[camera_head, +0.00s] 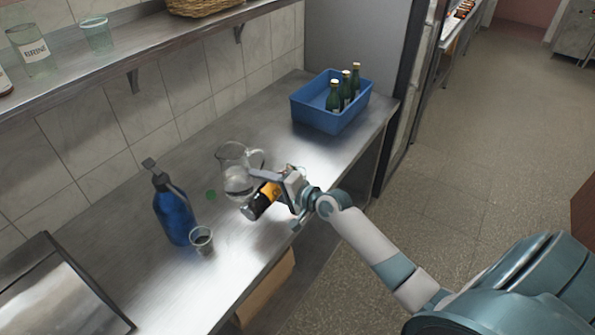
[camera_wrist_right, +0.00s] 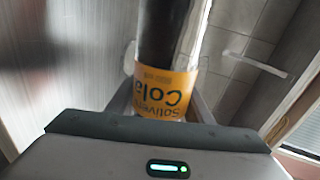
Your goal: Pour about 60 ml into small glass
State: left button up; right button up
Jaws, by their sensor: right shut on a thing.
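My right gripper (camera_head: 289,188) is shut on a dark cola bottle (camera_head: 262,201) with an orange label. The bottle is tilted, with its dark end pointing down and left over the counter. In the right wrist view the bottle (camera_wrist_right: 165,80) sits between the fingers and its label reads upside down. A small glass (camera_head: 201,240) stands upright on the counter, to the left of the bottle and apart from it. Something dark shows inside the glass. I cannot see any stream of liquid. My left gripper is out of view.
A clear glass jug (camera_head: 238,172) stands behind the held bottle. A blue crate (camera_head: 325,116) with green bottles is at the back. A grey metal box (camera_head: 60,300) is at lower left.

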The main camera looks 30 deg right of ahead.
dwell(0.4)
notch_tip(320, 180, down, 2)
jog(key=shift+n+h+b, duration=0.3)
jog(key=shift+n+b, duration=0.2)
jog(key=shift+b, duration=0.7)
jog(key=shift+f+n+b, duration=0.2)
jog(key=shift+n+b, duration=0.1)
jog(key=shift+b, duration=0.05)
jog(key=shift+r, duration=0.25)
jog(key=shift+f, duration=0.25)
jog(key=shift+d+r+n+t+h, duration=0.15)
jog(key=shift+n+t+h, duration=0.15)
jog(key=shift+n, duration=0.3)
